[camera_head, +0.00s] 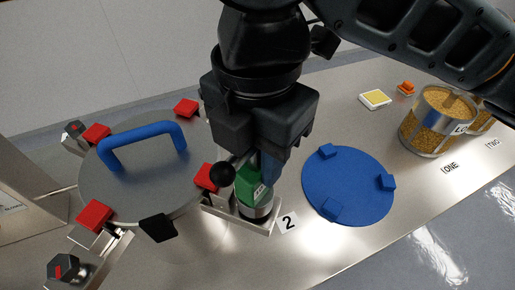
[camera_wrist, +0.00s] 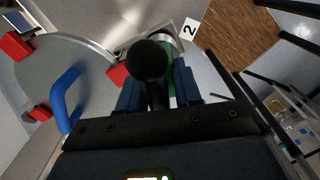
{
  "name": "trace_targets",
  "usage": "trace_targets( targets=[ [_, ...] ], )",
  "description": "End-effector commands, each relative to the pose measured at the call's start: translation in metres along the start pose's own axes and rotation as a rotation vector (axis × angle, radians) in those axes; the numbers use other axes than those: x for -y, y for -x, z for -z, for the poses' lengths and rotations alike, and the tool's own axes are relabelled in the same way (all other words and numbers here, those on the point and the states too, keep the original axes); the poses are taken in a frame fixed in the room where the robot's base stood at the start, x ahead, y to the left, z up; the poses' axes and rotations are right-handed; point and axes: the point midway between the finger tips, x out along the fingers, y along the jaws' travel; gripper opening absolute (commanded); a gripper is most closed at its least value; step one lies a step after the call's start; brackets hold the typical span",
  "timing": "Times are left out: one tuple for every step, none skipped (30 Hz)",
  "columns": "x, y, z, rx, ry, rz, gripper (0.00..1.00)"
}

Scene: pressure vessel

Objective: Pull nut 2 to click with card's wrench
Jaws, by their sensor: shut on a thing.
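The wrench is a green body with a pale label and a metal lower end (camera_head: 251,190); a lever with a black ball sticks out to its left. It stands upright at the station beside the "2" label (camera_head: 288,222). My gripper (camera_head: 258,170), with blue fingers, is shut on the green wrench from above. In the wrist view the green wrench (camera_wrist: 172,98) shows between the fingers, and the black ball (camera_wrist: 147,59) covers part of it. Nut 2 is hidden under the wrench. The grey round lid (camera_head: 135,190) with a blue handle (camera_head: 143,143) lies to the left.
Red blocks (camera_head: 94,214) sit around the lid's rim, with dark nuts (camera_head: 64,267) at other stations. A blue disc (camera_head: 347,186) with blue pegs lies right of my gripper. Glass jars of yellow grains (camera_head: 426,125) and a yellow-topped white block (camera_head: 375,99) stand farther right.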

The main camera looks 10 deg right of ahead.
Motion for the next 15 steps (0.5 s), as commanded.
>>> trace_targets(
  targets=[
    [0.000,0.002,-0.001,0.000,-0.011,-0.002,0.00],
    [0.000,0.002,-0.001,0.000,-0.018,-0.002,0.00],
    [0.000,0.002,-0.001,0.000,-0.026,-0.002,0.00],
    [0.000,0.001,0.000,-0.002,-0.068,-0.001,0.00],
    [0.000,0.001,0.000,0.000,-0.076,-0.002,0.00],
    [0.000,0.001,-0.001,0.001,-0.072,-0.002,0.00],
    [0.000,0.002,-0.001,0.001,-0.071,-0.002,0.00],
    [0.000,0.002,-0.001,0.001,-0.071,-0.002,0.00],
    [0.000,0.003,-0.001,0.001,-0.070,-0.002,0.00],
    [0.000,0.005,-0.001,0.001,-0.070,-0.002,0.00],
    [0.000,0.006,-0.001,0.001,-0.070,-0.002,0.00],
    [0.000,0.008,-0.001,0.001,-0.070,-0.003,0.00],
    [0.000,0.010,-0.001,0.001,-0.070,-0.003,0.00],
    [0.000,0.011,-0.001,0.001,-0.070,-0.003,0.00],
    [0.000,0.013,-0.001,0.002,-0.070,-0.004,0.00]
  ],
)
